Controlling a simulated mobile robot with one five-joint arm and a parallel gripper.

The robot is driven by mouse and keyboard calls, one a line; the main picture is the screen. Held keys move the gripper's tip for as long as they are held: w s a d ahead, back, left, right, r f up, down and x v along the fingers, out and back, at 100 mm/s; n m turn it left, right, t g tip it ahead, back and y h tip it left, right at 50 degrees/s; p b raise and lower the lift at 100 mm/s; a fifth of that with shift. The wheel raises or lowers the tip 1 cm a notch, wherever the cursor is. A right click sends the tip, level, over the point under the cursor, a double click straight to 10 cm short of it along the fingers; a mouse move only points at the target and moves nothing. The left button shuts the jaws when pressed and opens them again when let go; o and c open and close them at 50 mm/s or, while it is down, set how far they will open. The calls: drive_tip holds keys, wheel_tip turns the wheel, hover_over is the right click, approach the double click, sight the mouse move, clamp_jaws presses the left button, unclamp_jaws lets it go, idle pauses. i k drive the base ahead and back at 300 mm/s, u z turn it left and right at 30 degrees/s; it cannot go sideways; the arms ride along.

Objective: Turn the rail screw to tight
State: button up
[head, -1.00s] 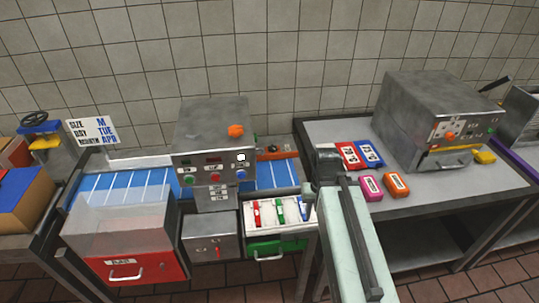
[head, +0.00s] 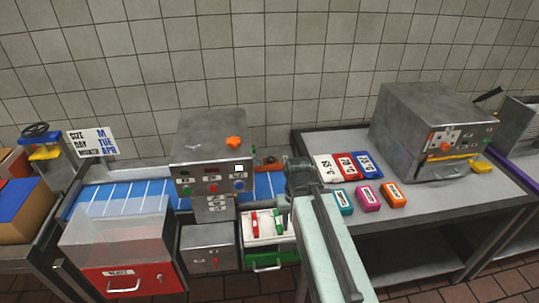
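I cannot make out the rail screw for certain. A small dark piece with an orange-red bar (head: 268,161) shows at the right end of the blue conveyor (head: 120,197), just right of the grey machine (head: 208,140); it is too small to tell whether it is the screw or how tight it is. An orange knob (head: 236,142) sits on the machine's upper front. My gripper (head: 299,172) is at the far end of my pale arm, in front of the conveyor's right end, and appears right of the orange-red bar. Its fingers are not clear.
An open drawer (head: 267,261) with red and green pieces lies below, left of my arm. White, red, blue, teal, pink and orange blocks (head: 368,197) lie on the right table (head: 420,217), near a grey box machine (head: 425,125). A clear-topped red bin (head: 130,278) stands front left.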

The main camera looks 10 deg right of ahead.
sight(271, 159)
drive_tip(key=i, duration=0.95)
